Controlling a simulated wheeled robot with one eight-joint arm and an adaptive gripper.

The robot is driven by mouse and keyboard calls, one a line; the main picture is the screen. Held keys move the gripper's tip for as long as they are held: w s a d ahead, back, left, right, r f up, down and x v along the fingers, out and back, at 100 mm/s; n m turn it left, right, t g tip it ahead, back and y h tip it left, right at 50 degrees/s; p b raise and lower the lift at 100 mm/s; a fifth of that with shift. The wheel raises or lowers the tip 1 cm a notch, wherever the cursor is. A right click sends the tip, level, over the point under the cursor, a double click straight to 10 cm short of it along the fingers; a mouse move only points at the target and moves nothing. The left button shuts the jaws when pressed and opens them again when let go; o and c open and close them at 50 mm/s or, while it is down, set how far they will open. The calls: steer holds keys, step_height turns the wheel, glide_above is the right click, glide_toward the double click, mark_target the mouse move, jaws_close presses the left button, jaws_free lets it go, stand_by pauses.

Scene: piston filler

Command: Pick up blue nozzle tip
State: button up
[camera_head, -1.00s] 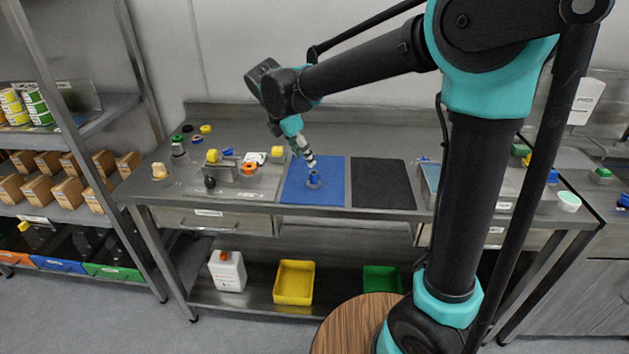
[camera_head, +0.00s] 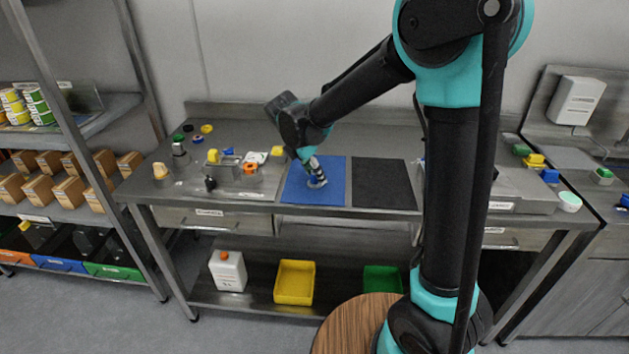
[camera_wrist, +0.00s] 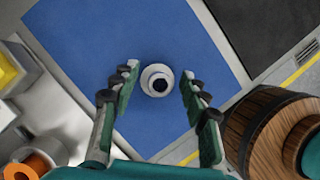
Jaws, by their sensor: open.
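A small round pale grey piece with a dark centre (camera_wrist: 157,80) stands on the blue mat (camera_wrist: 80,30), seen from above in the wrist view. In the head view its pale base (camera_head: 318,184) shows on the mat under my gripper (camera_head: 314,172). The blue upper part is hidden there by the fingers, and from above I cannot clearly make out its blue. My gripper (camera_wrist: 158,91) is open, with one finger to each side of the piece. Gaps show between it and both fingers in the wrist view.
A dark mat (camera_head: 384,184) lies right of the blue mat. An orange ring (camera_wrist: 38,162) shows at lower left in the wrist view. Yellow bin (camera_head: 294,282) below.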

steer(key=shift+c, duration=0.6)
jaws_close()
steer(key=shift+r, duration=0.2)
